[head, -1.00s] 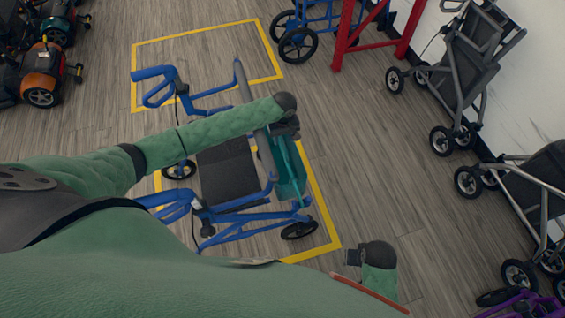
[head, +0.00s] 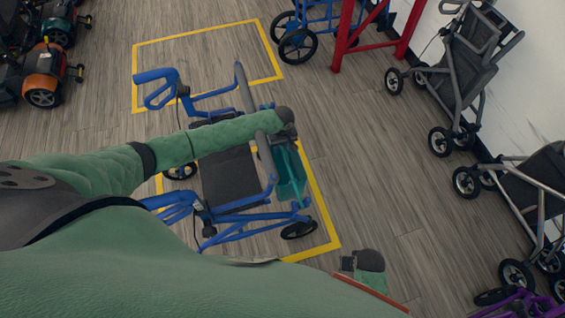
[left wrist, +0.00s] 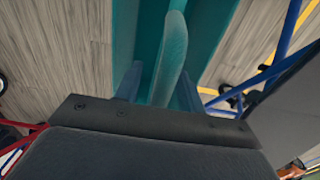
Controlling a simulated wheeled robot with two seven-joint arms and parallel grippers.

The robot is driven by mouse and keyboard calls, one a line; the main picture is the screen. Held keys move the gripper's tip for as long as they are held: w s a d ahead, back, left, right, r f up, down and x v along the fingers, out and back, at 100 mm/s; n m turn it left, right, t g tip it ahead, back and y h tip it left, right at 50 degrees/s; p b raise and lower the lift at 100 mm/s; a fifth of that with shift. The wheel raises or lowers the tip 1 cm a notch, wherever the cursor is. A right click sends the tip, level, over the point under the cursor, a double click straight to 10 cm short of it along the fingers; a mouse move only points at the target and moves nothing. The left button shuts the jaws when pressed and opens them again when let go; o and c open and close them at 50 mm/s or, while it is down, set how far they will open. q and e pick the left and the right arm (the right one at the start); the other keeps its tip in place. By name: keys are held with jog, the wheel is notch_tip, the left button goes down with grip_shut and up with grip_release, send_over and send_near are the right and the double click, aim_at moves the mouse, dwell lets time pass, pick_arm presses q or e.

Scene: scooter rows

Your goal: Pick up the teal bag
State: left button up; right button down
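The teal bag (head: 289,172) hangs at the right side of a blue rollator (head: 228,175) with a dark seat. In the left wrist view the bag's teal handle loop (left wrist: 172,55) stands between the fingers of my left gripper (left wrist: 160,88). The fingers look apart, with the handle between them and no clear clamp on it. In the head view my left gripper (head: 284,124) is just above the bag, its fingers hidden. My right gripper (head: 368,262) is at the lower right, away from the bag; its fingers cannot be made out.
The rollator stands within yellow floor lines (head: 322,205). A red frame (head: 345,35) and another blue walker (head: 298,42) are behind. Grey rollators (head: 462,75) line the white wall at right. Scooters (head: 45,75) stand at left. The floor right of the bag is clear.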

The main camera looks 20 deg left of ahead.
pick_arm(q)
grip_shut()
dwell(1.2)
